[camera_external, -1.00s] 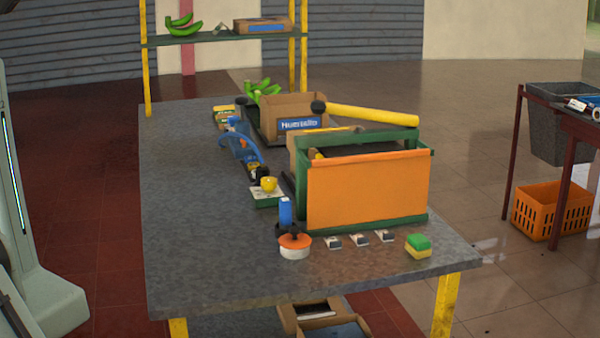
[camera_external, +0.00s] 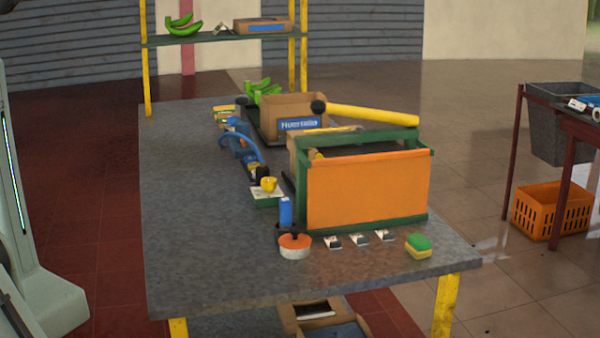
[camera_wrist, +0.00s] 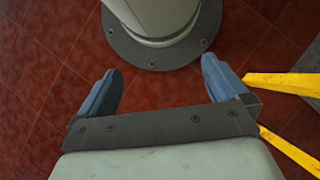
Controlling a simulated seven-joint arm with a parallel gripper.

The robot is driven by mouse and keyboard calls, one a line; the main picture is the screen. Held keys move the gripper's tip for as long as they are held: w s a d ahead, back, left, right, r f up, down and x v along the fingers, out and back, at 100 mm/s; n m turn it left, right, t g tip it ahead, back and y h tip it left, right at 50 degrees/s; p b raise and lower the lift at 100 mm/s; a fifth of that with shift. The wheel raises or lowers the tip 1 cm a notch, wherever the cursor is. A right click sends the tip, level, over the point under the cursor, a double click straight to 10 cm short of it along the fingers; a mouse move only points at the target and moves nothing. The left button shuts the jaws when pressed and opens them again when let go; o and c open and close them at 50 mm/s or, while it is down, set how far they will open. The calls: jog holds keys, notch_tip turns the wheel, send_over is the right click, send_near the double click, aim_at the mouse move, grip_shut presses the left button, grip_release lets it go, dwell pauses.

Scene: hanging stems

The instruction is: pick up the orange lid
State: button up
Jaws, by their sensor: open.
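The orange lid (camera_external: 295,241) sits on a round white container (camera_external: 295,252) near the front of the grey table (camera_external: 200,220), with a dark knob on top. My gripper (camera_wrist: 160,82) shows in the wrist view, with its two blue-grey fingers wide apart and nothing between them. It hangs over the red tiled floor near my round base, away from the lid. The gripper is not in the external view; only part of my arm shows at its left edge. The lid is not in the wrist view.
Behind the lid stand a blue bottle (camera_external: 286,211) and a green-framed crate with an orange panel (camera_external: 367,190). Small black-and-white items (camera_external: 358,237) and a green-yellow sponge (camera_external: 418,246) lie to its right. The table's left part is clear. Yellow legs (camera_wrist: 285,85) show in the wrist view.

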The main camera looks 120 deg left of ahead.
jog(key=w+a+r+n+t, duration=0.1)
jog(key=w+a+r, duration=0.25)
jog(key=w, duration=0.45)
jog(key=w+a+r+t, duration=0.2)
jog(key=w+a, duration=0.3)
jog(key=w, duration=0.2)
jog(key=w+a+r+n+t, duration=0.1)
jog(key=w+a+r, duration=0.25)
jog(key=w, duration=0.45)
jog(key=w+a+r+n+t+y, duration=0.1)
jog(key=w+a+r+t, duration=0.1)
jog(key=w+a+r, duration=0.65)
jog(key=w+a+r+n+t+y, duration=0.15)
jog(key=w+a+r, duration=0.35)
jog(key=a+r, duration=0.65)
jog(key=a+r+n+y, duration=0.1)
jog(key=a+r, duration=0.9)
jog(key=r, duration=0.1)
notch_tip(320, 180, up, 21)
jog(key=n+h, duration=0.1)
jog(key=n, duration=0.5)
send_over(292, 228)
jog(key=s+d, duration=0.2)
jog(key=d, duration=0.1)
jog(key=shift+t, duration=0.35)
jog(key=shift+w+x, duration=0.1)
jog(key=shift+x, duration=3.2)
jog(key=shift+w+x, duration=0.15)
jog(key=shift+x, duration=3.1)
jog(key=shift+a, duration=0.1)
